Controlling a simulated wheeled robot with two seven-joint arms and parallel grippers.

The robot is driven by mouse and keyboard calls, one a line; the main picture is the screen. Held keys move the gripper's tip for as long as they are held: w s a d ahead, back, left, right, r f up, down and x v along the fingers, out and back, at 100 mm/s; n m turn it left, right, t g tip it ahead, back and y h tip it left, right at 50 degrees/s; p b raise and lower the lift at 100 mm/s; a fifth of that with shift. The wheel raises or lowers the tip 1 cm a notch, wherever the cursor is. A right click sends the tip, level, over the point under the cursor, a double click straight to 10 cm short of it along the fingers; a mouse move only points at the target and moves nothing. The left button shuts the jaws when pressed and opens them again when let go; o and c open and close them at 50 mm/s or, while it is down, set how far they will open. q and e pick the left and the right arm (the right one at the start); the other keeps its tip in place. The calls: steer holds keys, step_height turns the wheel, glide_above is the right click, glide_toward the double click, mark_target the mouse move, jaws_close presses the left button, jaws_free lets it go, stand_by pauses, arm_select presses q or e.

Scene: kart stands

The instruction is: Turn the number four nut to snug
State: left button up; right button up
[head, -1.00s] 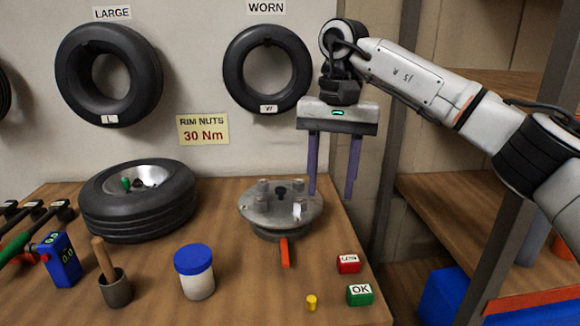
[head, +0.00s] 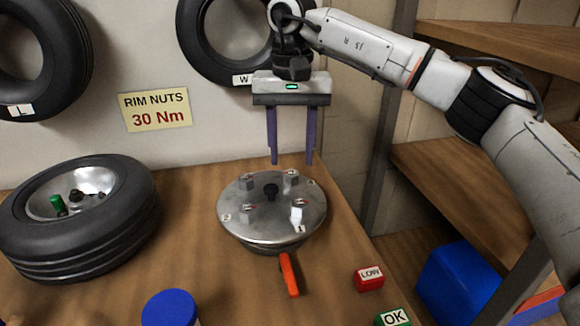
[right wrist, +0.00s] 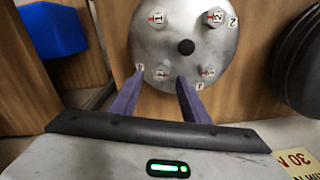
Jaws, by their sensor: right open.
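A round metal rim plate (head: 238,196) lies on the bench with upright nuts around a dark central knob. Labels 1 and 2 mark the front nuts. The back-right nut (head: 291,180) has a label too small to read; by the numbering order it appears to be number four. It also shows at lower left of the plate in the right wrist view (right wrist: 161,72). My right gripper (head: 292,163) is open and empty, pointing down above the plate's back. In the wrist view its fingertips (right wrist: 160,76) appear either side of that nut; contact is not visible. My left gripper is out of view.
An orange handle (head: 289,275) sticks out from the plate's front. A red LOW block (head: 368,278) and green OK block (head: 393,317) stand at front right. A tire (head: 90,255) lies at left, and a blue-lidded jar (head: 170,307) stands in front. A wall sign reads "RIM NUTS 30 Nm".

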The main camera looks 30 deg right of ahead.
mark_target(291, 173)
step_height(291, 173, down, 4)
steer(key=shift+r, duration=0.2)
steer(key=shift+f, duration=0.3)
steer(key=c, duration=1.1)
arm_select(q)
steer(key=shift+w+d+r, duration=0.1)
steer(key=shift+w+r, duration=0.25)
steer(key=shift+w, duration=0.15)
arm_select(e)
steer(key=shift+o, duration=0.2)
